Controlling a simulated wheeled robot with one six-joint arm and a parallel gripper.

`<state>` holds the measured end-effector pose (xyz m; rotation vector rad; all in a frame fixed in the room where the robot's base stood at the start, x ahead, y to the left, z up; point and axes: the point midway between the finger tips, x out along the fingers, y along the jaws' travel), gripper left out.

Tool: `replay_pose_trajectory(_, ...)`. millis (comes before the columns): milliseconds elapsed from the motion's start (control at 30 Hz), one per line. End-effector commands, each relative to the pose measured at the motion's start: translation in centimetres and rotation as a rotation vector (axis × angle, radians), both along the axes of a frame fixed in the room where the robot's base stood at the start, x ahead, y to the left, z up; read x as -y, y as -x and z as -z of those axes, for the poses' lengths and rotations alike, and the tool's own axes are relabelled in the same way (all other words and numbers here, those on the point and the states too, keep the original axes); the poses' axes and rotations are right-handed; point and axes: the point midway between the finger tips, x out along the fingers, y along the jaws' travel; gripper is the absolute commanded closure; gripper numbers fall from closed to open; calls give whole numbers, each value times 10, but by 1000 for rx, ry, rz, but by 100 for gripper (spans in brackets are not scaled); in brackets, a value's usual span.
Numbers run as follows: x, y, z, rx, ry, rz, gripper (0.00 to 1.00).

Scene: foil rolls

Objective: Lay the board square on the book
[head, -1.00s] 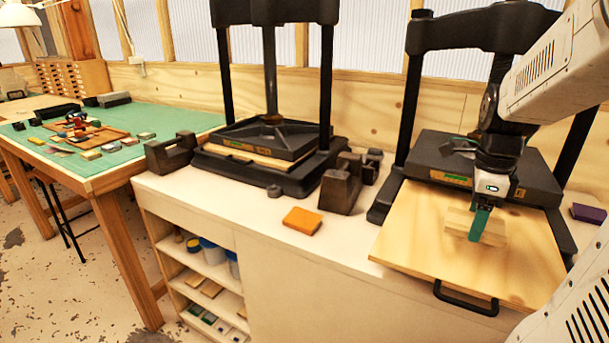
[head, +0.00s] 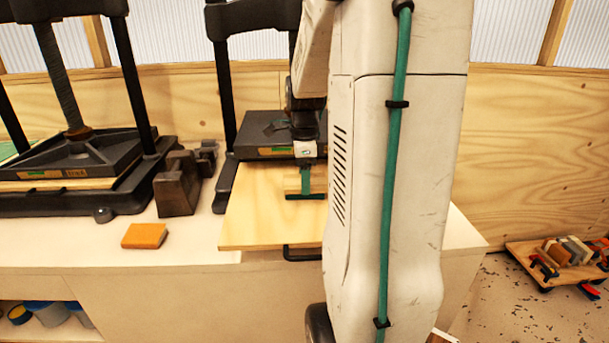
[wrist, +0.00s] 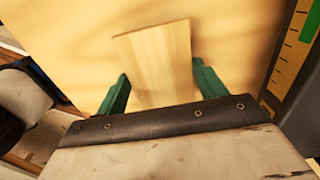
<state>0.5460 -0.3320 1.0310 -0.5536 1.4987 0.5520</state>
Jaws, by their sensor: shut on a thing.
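The board (head: 262,222) is a pale plywood sheet at the front of the right press, reaching the bench's front edge. A light wooden block (head: 291,184) stands on it and also shows in the wrist view (wrist: 155,60). My gripper (head: 306,190) has green fingers and is shut on this block. In the wrist view, the fingers (wrist: 160,92) flank the block above the plywood (wrist: 70,50). My own arm covers the board's right side. No book shows clearly under the board, and I cannot tell whether the board is lifted or resting.
The right press (head: 262,135) stands directly behind the board, with its post at left. A dark iron block (head: 177,190) and an orange pad or small book (head: 145,236) are on the bench. The left press (head: 75,165) stands beyond. A low dolly (head: 550,265) is on the floor at right.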

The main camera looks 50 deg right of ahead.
Motion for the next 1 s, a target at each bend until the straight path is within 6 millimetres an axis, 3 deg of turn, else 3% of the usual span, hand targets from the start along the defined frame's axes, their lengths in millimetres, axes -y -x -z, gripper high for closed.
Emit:
replay_pose_trajectory(167, 0, 0, 4, -1, -1, 0, 53)
replay_pose_trajectory(200, 0, 0, 4, -1, -1, 0, 21)
replay_pose_trajectory(267, 0, 0, 3, -1, -1, 0, 8)
replay_pose_trajectory(667, 0, 0, -6, 2, 2, 0, 8)
replay_pose_trajectory(1000, 0, 0, -75, 3, 4, 0, 8)
